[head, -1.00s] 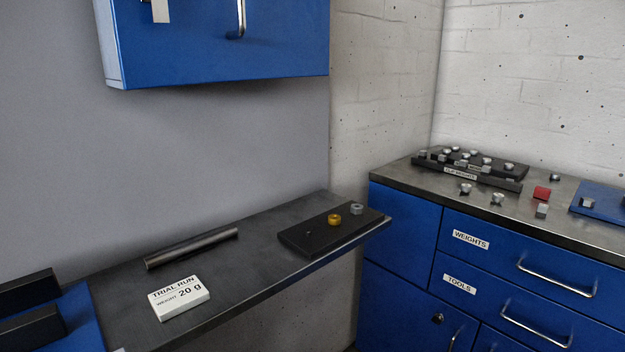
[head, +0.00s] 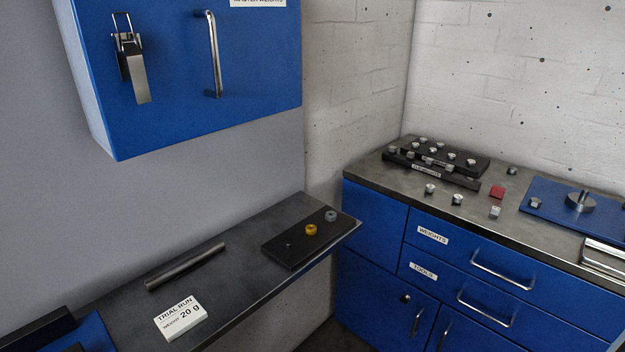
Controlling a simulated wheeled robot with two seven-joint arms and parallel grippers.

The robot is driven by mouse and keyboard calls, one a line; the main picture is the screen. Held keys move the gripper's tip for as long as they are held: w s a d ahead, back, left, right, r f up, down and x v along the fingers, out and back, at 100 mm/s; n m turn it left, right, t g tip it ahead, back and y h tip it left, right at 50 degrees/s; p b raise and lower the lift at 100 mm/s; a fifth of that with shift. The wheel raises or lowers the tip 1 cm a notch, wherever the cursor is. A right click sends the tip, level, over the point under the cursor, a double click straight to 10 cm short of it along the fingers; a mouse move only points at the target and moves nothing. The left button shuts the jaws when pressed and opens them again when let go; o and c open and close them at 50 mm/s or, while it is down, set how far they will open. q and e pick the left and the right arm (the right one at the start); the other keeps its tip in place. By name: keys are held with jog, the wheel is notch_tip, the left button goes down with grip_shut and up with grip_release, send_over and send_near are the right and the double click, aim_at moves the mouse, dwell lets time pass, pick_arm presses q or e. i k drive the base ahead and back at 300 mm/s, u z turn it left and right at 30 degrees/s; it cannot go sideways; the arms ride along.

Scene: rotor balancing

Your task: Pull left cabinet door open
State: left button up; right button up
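A blue wall cabinet (head: 180,90) hangs at the upper left of the head view, its top cut off by the frame. Its front has a vertical metal bar handle (head: 212,55) and a metal latch (head: 132,60) to the left of it. The front looks closed. Below the workbench on the right is a blue floor cabinet with two lower doors. The left lower door (head: 380,300) has a lock and a bar handle (head: 417,322) and looks closed. The right lower door (head: 470,335) is partly cut off. Neither of my grippers is in view.
A dark shelf (head: 235,262) carries a metal rod (head: 186,265), a "TRIAL RUN 20 g" card (head: 180,318) and a black plate (head: 285,248) with small nuts.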

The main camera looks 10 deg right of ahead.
aim_at(368, 294)
jog(key=z, duration=0.05)
jog(key=k, duration=0.4)
jog(key=z, duration=0.5)
jog(key=i, duration=1.15)
jog(key=z, duration=1.05)
